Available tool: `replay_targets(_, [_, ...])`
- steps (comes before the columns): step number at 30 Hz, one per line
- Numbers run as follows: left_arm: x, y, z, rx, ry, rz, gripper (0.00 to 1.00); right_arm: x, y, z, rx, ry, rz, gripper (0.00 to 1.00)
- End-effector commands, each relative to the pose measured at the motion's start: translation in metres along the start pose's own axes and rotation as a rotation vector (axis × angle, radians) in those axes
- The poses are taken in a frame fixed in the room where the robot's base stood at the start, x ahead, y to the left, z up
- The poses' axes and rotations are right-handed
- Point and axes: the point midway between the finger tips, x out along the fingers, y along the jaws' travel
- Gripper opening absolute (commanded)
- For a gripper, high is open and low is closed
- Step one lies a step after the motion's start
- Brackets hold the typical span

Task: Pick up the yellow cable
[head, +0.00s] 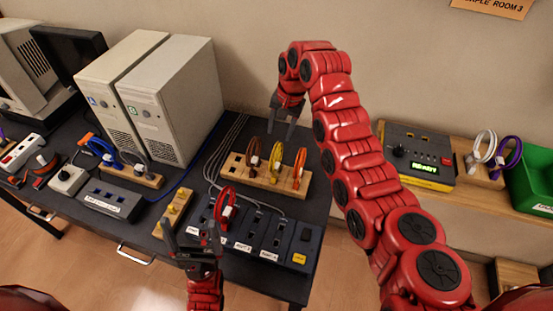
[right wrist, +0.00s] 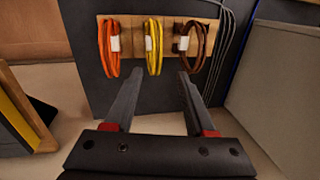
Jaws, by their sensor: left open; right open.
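The yellow cable (head: 274,161) is a coiled loop with a white band, standing in the middle of a wooden rack between a brown cable (head: 254,154) and an orange cable (head: 299,166). In the right wrist view the yellow cable (right wrist: 153,46) hangs ahead, between the open fingers' lines and apart from them. My right gripper (head: 284,128) is open and empty, above and behind the rack; its fingers also show in the right wrist view (right wrist: 153,90). My left gripper (head: 194,234) is open at the table's front, near a red cable (head: 226,200), and seems empty.
The wooden rack (head: 240,174) sits on the dark table behind a dark switch panel (head: 283,237). Two computer towers (head: 170,100) stand left. A side shelf holds a display device (head: 420,155), white and purple cables, and a green bin (head: 534,180).

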Motion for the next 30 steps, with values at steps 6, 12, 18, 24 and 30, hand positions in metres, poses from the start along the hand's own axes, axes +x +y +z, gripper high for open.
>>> replay_targets(6, [0.021,-0.001,-0.004,0.0,0.0,0.0,0.94,0.04,0.0,0.001,0.0,-0.003,0.002,0.55])
replay_targets(12, [0.026,-0.001,-0.004,0.0,0.0,0.0,0.94,0.056,0.0,0.001,0.0,-0.001,0.001,0.55])
replay_targets(18, [0.052,-0.003,-0.009,0.0,0.001,0.0,0.94,0.08,0.005,0.007,-0.001,-0.005,0.004,0.55])
replay_targets(24, [0.048,-0.002,-0.008,0.0,0.0,0.0,0.94,0.102,0.005,0.005,-0.002,-0.002,0.003,0.55])
replay_targets(30, [0.049,-0.002,-0.008,0.0,0.0,0.0,0.94,0.107,0.005,0.004,0.0,0.003,-0.001,0.55])
